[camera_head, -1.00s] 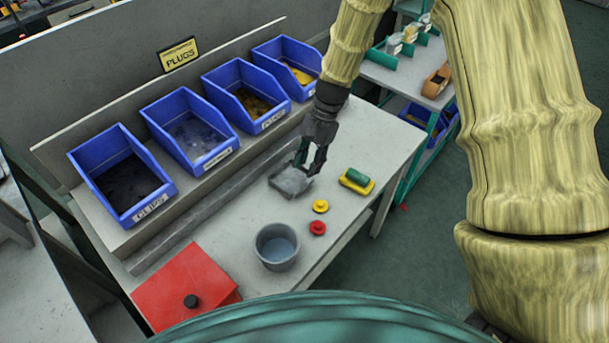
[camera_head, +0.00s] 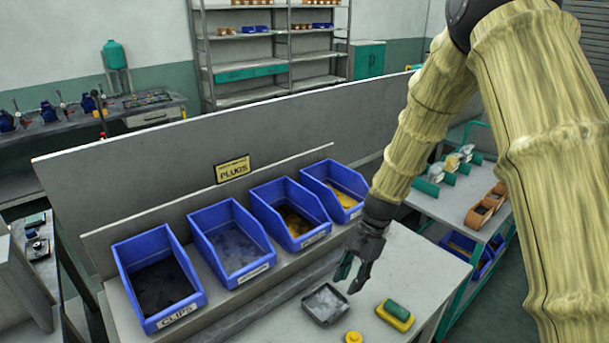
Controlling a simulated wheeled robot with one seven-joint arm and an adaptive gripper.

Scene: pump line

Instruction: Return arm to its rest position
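My arm, in a tan ribbed sleeve, reaches down from the upper right in the head view. My gripper (camera_head: 350,284) is dark grey and points down above the workbench (camera_head: 285,328). Its two fingers are apart, with nothing seen between them. It hangs just right of and above a small grey square tray (camera_head: 325,304).
Blue bins (camera_head: 160,282) stand in a row along the raised ledge, below a PLUGS sign (camera_head: 233,169). A yellow knob (camera_head: 354,337) shows at the bottom edge. A cart (camera_head: 440,207) with orange holders (camera_head: 481,212) stands at right. A grey panel (camera_head: 150,170) runs behind the bins.

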